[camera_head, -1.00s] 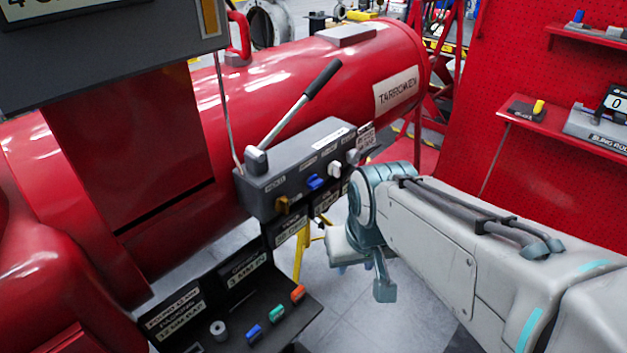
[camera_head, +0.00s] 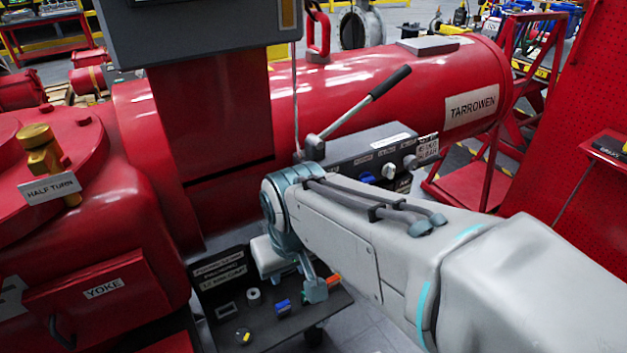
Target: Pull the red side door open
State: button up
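A red panel labelled YOKE (camera_head: 103,288) is on the side of the big red housing at lower left. It looks closed, and a dark curved handle (camera_head: 62,334) shows at its lower left. It is the only door-like red panel on the side that I can make out. My gripper (camera_head: 314,284) is at the end of my pale arm, near the picture's middle, well to the right of the YOKE panel and apart from it. The fingers are small and partly hidden by the wrist, so their opening is unclear.
A dark tray (camera_head: 262,318) with small coloured parts stands below my gripper. A grey control box (camera_head: 372,152) with a black-gripped lever (camera_head: 362,100) is behind my arm. A brass fitting (camera_head: 42,155) with a HALF TURN tag tops the housing. A red pegboard wall (camera_head: 570,160) stands at right.

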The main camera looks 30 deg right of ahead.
aim_at(80, 314)
jog(key=k, duration=0.7)
jog(key=u, duration=0.1)
jog(key=i, duration=0.35)
jog(key=u, duration=0.95)
